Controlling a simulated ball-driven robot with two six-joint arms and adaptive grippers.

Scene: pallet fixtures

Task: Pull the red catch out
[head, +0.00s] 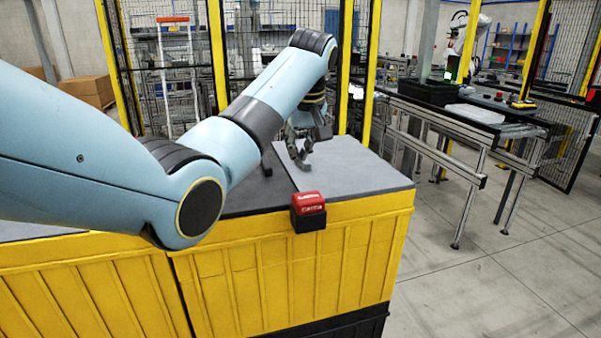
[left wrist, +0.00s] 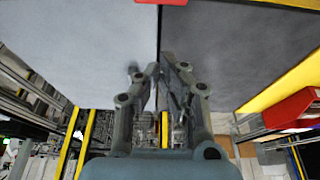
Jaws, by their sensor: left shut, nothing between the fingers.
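The red catch (head: 309,201) is a small red block with pale marks, in a black mount at the front top edge of the yellow crate (head: 290,270). My left gripper (head: 300,158) is shut and empty. It points down over the grey top, behind the catch and apart from it. In the left wrist view the gripper (left wrist: 159,72) shows with its fingers close together along the seam. A red strip (left wrist: 162,2) is cut off at that view's top edge, at the seam's end; it looks like the catch. My right gripper is not in view.
The crate's top has a lighter grey panel (head: 350,165) beside a darker one (head: 255,192). Another red part (left wrist: 290,110) shows at right in the left wrist view; I cannot tell what it is. A conveyor table (head: 470,120) stands at right, with open floor before it.

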